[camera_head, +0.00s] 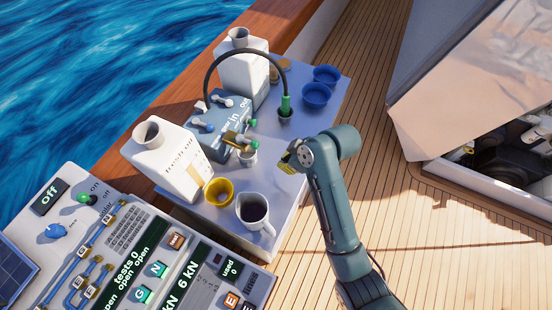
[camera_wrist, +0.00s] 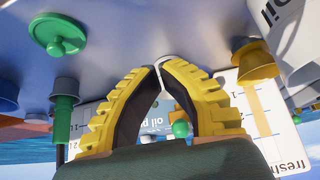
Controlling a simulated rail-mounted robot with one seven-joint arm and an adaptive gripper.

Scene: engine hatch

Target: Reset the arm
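My arm rises from the bottom right of the head view and bends over the right edge of the white worktop (camera_head: 235,220). My gripper (camera_head: 284,166) is at its end, over the worktop, right of the blue pump unit (camera_head: 216,122). In the wrist view my gripper (camera_wrist: 159,66) shows two yellow ridged fingers with dark pads. Their tips meet, with an arched gap below them, and I see nothing held between them. A green-topped fitting (camera_wrist: 180,128) shows through the gap, behind the fingers.
Near my gripper stand a white jug (camera_head: 255,212) of dark liquid, a yellow cup (camera_head: 219,191), and a green-ended hose (camera_head: 285,104) in a grey cup. Two white canisters (camera_head: 165,160), blue bowls (camera_head: 317,94) and a control panel (camera_head: 150,255) surround them. Open deck (camera_head: 410,215) lies right.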

